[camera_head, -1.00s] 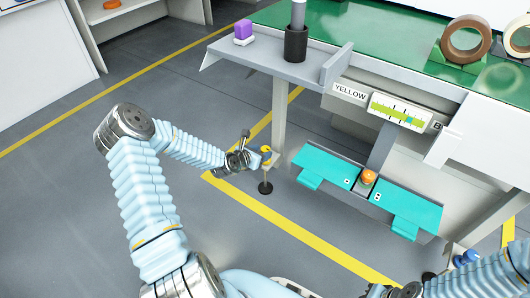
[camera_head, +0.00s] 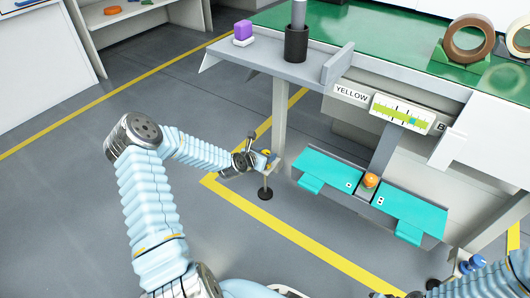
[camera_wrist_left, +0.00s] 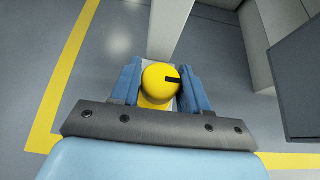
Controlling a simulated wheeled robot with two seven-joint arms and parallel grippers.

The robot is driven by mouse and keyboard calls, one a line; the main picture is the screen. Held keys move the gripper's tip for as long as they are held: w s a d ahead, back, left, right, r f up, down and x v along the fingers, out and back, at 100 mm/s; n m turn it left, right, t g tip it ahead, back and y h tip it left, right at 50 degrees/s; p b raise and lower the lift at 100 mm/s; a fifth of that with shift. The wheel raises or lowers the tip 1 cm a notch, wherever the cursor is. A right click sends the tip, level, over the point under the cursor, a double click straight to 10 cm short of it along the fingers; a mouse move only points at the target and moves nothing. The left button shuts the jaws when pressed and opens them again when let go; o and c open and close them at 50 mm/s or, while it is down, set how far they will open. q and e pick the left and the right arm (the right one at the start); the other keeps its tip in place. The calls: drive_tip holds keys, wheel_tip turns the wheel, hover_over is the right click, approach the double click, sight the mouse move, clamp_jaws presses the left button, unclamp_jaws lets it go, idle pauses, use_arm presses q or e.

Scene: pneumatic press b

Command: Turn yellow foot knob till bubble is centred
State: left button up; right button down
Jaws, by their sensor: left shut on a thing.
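The yellow foot knob (camera_wrist_left: 160,82) is a round yellow ball with a black mark pointing right in the left wrist view. My left gripper (camera_head: 262,158) is shut on it, with one blue finger on each side. In the head view the gripper mostly hides the knob, above a dark round foot (camera_head: 265,194) on the floor. The level gauge (camera_head: 402,112), beside the YELLOW label (camera_head: 351,94), has a lime strip with a teal bubble (camera_head: 412,121) right of its middle. My right gripper (camera_head: 412,295) shows only partly at the bottom edge, and its jaws are unclear.
The press table leg (camera_head: 279,115) stands just behind the knob. A blue foot knob (camera_head: 472,265) is at lower right. Floor is clear left of the gripper.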

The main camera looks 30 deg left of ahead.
use_arm(q)
drive_tip(key=shift+f+m+h+b, duration=0.1)
drive_tip(key=shift+m+h+b, duration=0.55)
drive_tip(key=shift+b, duration=0.2)
drive_tip(key=shift+d+m+g+h+b, duration=0.1)
drive_tip(key=shift+m+g+h+b, duration=0.4)
drive_tip(key=shift+m+h+b, duration=0.8)
drive_tip(key=shift+m+g+h, duration=0.3)
drive_tip(key=shift+m+h, duration=0.45)
drive_tip(key=shift+m+g+h, duration=0.3)
drive_tip(key=shift+m+h, duration=0.2)
drive_tip(key=shift+m, duration=0.1)
drive_tip(key=shift+m+g+h, duration=0.5)
drive_tip(key=shift+m+g, duration=0.2)
drive_tip(key=shift+m, duration=0.1)
drive_tip(key=o, duration=1.2)
drive_tip(key=shift+o, duration=0.2)
